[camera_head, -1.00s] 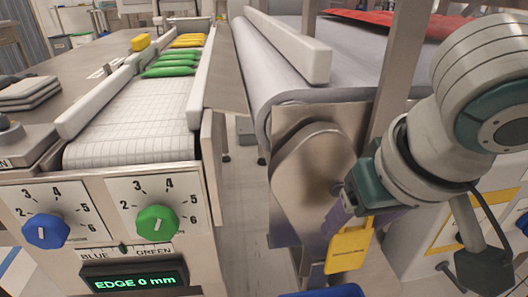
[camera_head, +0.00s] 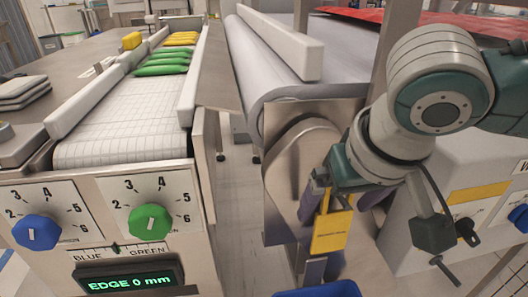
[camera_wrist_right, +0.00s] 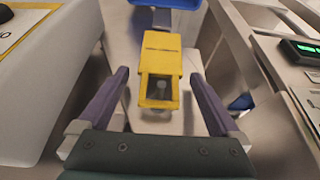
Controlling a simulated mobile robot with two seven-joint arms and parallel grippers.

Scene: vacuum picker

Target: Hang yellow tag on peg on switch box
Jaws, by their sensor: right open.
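The yellow tag (camera_head: 331,233) hangs roughly upright in front of the steel end of the right conveyor in the head view. In the right wrist view the yellow tag (camera_wrist_right: 162,58) has a window opening at its near end, with a small grey round thing, possibly the peg (camera_wrist_right: 160,88), showing through it. My right gripper (camera_wrist_right: 158,78) is open, with one purple finger on each side of the tag and visible gaps to both. In the head view the right gripper (camera_head: 338,203) is at the tag's upper end. My left gripper is not in view. I cannot clearly identify the switch box.
A control panel with a blue knob (camera_head: 37,232) and a green knob (camera_head: 149,223) is at left. Its conveyor (camera_head: 125,120) carries green and yellow packs. A blue bin (camera_head: 318,290) is below the tag. A grey cabinet (camera_head: 480,212) stands at right.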

